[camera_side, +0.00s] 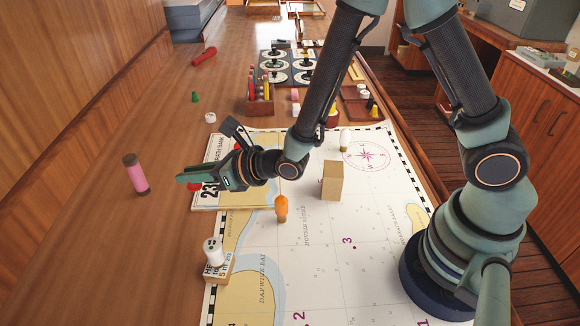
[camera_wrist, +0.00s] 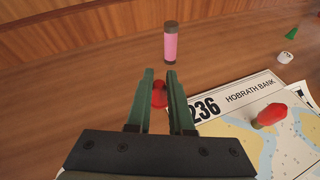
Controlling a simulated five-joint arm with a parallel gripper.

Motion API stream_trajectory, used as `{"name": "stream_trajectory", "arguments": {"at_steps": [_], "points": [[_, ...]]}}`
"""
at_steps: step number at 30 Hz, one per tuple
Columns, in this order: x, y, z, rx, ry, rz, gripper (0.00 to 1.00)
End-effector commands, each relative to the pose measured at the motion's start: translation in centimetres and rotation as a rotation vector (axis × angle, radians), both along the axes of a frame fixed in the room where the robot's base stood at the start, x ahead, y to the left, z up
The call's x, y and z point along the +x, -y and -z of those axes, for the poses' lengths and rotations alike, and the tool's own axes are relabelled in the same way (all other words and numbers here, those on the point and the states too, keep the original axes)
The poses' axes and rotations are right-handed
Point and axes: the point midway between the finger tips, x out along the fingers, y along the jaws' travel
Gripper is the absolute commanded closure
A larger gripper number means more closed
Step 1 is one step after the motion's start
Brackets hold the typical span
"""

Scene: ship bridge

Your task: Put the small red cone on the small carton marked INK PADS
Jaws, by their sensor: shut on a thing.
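My gripper (camera_side: 188,181) reaches low over the left edge of the chart marked HOBRATH BANK. In the wrist view its two green fingers (camera_wrist: 160,80) are closed around a small red piece (camera_wrist: 159,94), which I take for the small red cone; its shape is mostly hidden. A bit of this red piece (camera_side: 193,187) shows under the fingers in the side view. No carton lettering reads INK PADS. A plain tan carton (camera_side: 332,183) stands on the large chart. Another small carton (camera_side: 216,277) at the front left has partly covered print and a white piece (camera_side: 213,251) on top.
A pink cylinder (camera_side: 136,174) stands left of my gripper. Another red piece (camera_wrist: 269,116) lies on the HOBRATH BANK chart (camera_wrist: 224,118). An orange piece (camera_side: 281,208) and a white bulb-shaped piece (camera_side: 345,139) stand near the tan carton. A pencil box (camera_side: 260,105) is behind.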

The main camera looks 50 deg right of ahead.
Motion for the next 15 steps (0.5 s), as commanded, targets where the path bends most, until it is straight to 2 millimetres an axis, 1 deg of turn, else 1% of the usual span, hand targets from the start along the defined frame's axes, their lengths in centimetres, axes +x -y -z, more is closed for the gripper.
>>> {"name": "stream_trajectory", "arguments": {"at_steps": [1, 7, 10, 15], "points": [[-0.1, 0.0, 1.1, -0.003, -0.005, 0.000, 1.00], [-0.1, 0.1, 4.3, -0.002, -0.005, 0.000, 1.00], [-0.1, 0.0, 5.4, -0.002, -0.004, 0.000, 1.00], [0.0, 0.0, 6.3, 0.000, 0.000, 0.000, 1.00]]}}
